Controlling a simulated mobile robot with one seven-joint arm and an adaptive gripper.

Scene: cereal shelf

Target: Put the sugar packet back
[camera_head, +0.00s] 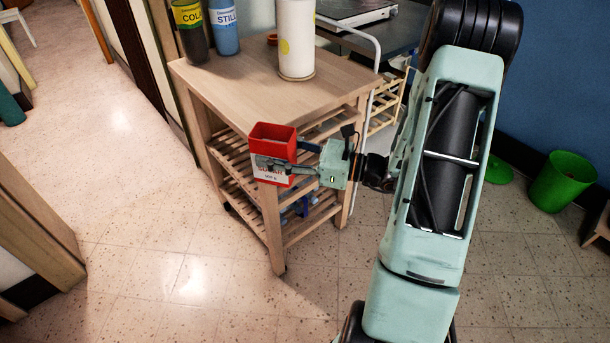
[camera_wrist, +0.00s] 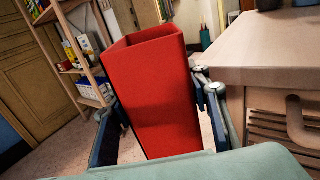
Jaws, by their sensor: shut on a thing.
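The sugar packet (camera_head: 273,137) is a red box with a hollow, open-looking top and a white label on its lower part, whose print is partly covered by a finger. My gripper (camera_head: 283,165) is shut on it, with fingers on either side, and holds it roughly upright off the floor. It is in front of the near left side of the wooden cart. In the wrist view the red packet (camera_wrist: 156,92) fills the middle, tilted slightly, between the two fingers of my gripper (camera_wrist: 160,125). The packet's far faces are hidden there.
The wooden cart (camera_head: 240,82) has slatted lower shelves (camera_head: 240,182). On its top stand a white canister (camera_head: 296,45), a yellow-labelled container (camera_head: 190,25) and a blue one (camera_head: 224,28). A green bin (camera_head: 562,182) is at right. The wrist view shows a stocked shelf (camera_wrist: 82,72) at left.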

